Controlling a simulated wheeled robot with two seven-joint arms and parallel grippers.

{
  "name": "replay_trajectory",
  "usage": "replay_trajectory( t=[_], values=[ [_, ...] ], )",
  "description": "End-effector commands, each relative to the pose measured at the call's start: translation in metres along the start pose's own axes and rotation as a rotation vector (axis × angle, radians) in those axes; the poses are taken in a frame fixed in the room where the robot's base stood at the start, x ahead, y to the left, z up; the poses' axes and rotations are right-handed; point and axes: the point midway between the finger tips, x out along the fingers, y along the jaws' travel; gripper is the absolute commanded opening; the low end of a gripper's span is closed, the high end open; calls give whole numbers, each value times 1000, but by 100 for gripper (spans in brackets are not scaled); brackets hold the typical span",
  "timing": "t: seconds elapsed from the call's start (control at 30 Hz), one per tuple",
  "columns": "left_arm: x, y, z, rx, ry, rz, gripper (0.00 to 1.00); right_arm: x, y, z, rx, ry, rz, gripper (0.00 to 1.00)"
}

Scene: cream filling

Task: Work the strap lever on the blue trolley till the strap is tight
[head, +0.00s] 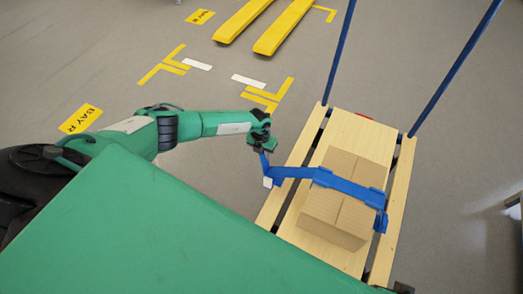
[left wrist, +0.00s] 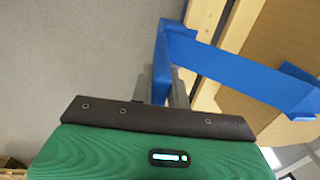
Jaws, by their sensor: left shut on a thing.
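The trolley has a pale wooden deck (head: 297,242) and two blue posts (head: 340,52). A cardboard box (head: 357,167) stands on the deck. A blue strap (head: 345,186) crosses over the box from the left side to the right side. At its left end is the blue strap lever (head: 265,165), upright beside the deck edge. My left gripper (head: 263,145) is shut on the lever's upper end. In the left wrist view the lever (left wrist: 161,60) sits between the grey fingers (left wrist: 160,88), and the strap (left wrist: 245,75) runs off to the right. My right gripper is out of view.
Yellow forks (head: 285,25) lie at the top of the head view. Yellow and white floor markings (head: 165,65) are left of the trolley. The grey floor between them is clear. My green body covers the lower left.

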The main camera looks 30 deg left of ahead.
Motion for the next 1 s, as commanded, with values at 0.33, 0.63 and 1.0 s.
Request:
replay_trajectory(
  t=[0.33, 0.63, 1.0],
  values=[
    [2, -2, -2, 2, 4, 6, 20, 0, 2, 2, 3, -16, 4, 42],
    [0, -1, -1, 0, 1, 7, 42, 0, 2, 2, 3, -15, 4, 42],
    [-37, -1, 1, 2, -2, 7, 42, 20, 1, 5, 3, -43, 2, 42]
  ],
)
